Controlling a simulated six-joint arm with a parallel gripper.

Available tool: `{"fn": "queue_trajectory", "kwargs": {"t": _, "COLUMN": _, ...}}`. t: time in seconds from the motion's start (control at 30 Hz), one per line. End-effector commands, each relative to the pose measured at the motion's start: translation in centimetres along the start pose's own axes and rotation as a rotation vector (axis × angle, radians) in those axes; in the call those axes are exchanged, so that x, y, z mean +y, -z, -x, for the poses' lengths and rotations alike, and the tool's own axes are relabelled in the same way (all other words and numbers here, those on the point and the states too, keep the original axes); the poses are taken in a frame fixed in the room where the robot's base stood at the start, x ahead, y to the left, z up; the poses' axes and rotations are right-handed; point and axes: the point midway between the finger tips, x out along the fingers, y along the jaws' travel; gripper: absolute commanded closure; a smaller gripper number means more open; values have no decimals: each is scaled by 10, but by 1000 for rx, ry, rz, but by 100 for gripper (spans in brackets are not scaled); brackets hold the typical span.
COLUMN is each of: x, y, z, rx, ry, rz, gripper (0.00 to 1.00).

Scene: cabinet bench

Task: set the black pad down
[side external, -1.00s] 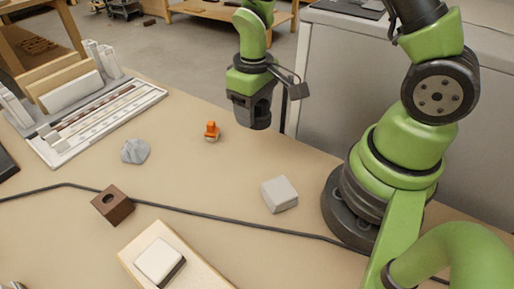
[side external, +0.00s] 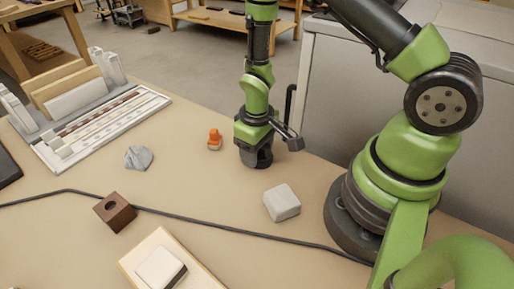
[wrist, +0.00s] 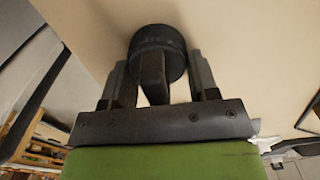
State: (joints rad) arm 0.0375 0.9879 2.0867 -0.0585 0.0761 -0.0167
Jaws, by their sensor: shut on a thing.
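My gripper (side external: 254,146) points straight down over the bench, and its jaws are shut on the black pad. The black pad (side external: 258,160) is a dark round piece at the bottom of the gripper, level and very low over the bench top. In the wrist view the pad (wrist: 158,36) shows as a dark disc with an upright grip between the two fingers of my gripper (wrist: 160,75). I cannot tell whether its underside touches the bench.
An orange piece (side external: 215,139) stands left of the pad, and a pale grey block (side external: 281,203) lies nearer the camera. Bare bench surrounds the pad.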

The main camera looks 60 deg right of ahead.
Motion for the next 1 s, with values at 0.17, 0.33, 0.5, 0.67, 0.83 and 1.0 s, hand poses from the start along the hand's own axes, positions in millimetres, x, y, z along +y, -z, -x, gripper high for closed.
{"fn": "queue_trajectory", "kwargs": {"t": 0.17, "x": 0, "y": 0, "z": -2, "rx": 0, "ry": 0, "rz": 0, "gripper": 20}}
{"fn": "queue_trajectory", "kwargs": {"t": 0.33, "x": 0, "y": 0, "z": -2, "rx": 0, "ry": 0, "rz": 0, "gripper": 20}}
{"fn": "queue_trajectory", "kwargs": {"t": 0.5, "x": 0, "y": 0, "z": 1, "rx": 1, "ry": 0, "rz": -1, "gripper": 20}}
{"fn": "queue_trajectory", "kwargs": {"t": 0.67, "x": 0, "y": 2, "z": 20, "rx": 6, "ry": 0, "rz": 0, "gripper": 20}}
{"fn": "queue_trajectory", "kwargs": {"t": 0.83, "x": 0, "y": 2, "z": 54, "rx": 8, "ry": 0, "rz": -1, "gripper": 20}}
{"fn": "queue_trajectory", "kwargs": {"t": 1.0, "x": 0, "y": 1, "z": 87, "rx": 7, "ry": 1, "rz": 0, "gripper": 20}}
